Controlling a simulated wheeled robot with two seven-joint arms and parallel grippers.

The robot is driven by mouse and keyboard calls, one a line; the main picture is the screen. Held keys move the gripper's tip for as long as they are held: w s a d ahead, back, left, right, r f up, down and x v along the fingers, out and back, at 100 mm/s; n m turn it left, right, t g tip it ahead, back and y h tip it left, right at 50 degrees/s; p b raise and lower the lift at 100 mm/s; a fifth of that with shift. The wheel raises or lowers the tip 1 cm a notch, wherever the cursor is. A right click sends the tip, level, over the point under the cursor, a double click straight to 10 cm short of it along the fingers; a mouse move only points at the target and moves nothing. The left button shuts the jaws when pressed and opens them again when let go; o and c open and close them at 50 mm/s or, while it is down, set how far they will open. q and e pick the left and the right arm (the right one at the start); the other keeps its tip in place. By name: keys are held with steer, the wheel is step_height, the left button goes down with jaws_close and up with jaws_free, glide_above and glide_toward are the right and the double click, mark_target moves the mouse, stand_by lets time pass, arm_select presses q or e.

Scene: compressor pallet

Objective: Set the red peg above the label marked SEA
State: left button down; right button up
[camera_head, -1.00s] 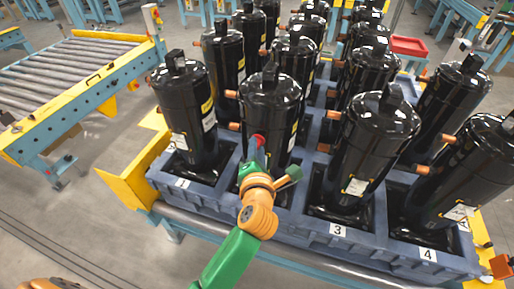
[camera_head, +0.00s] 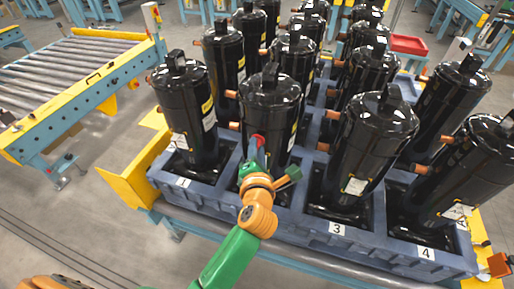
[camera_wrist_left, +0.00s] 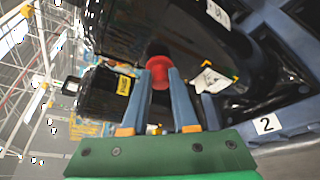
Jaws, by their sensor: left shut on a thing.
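The red peg (camera_wrist_left: 157,72) is between the blue-grey fingers of my left gripper (camera_wrist_left: 160,84), which is shut on it. Beyond the peg is a dark round part against a black compressor. In the head view the peg's red end (camera_head: 257,140) shows in front of the front-row compressor (camera_head: 270,105) second from the left, and my left gripper (camera_head: 256,158) is just below it. Whether the peg touches the compressor I cannot tell. A white label (camera_wrist_left: 212,80) shows right of the peg in the wrist view. No SEA lettering is readable. My right gripper is not in view.
Several black compressors with copper stubs stand in a blue-grey pallet (camera_head: 285,229). Its front edge bears number plates, among them plate 3 (camera_head: 337,229) and plate 4 (camera_head: 427,254). A roller conveyor (camera_head: 70,70) is at the left, and a red bin (camera_head: 408,45) is behind.

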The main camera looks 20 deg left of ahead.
arm_select(q)
steer(key=shift+w, duration=0.65)
stand_by(0.6)
steer(key=c, duration=0.6)
jaws_free()
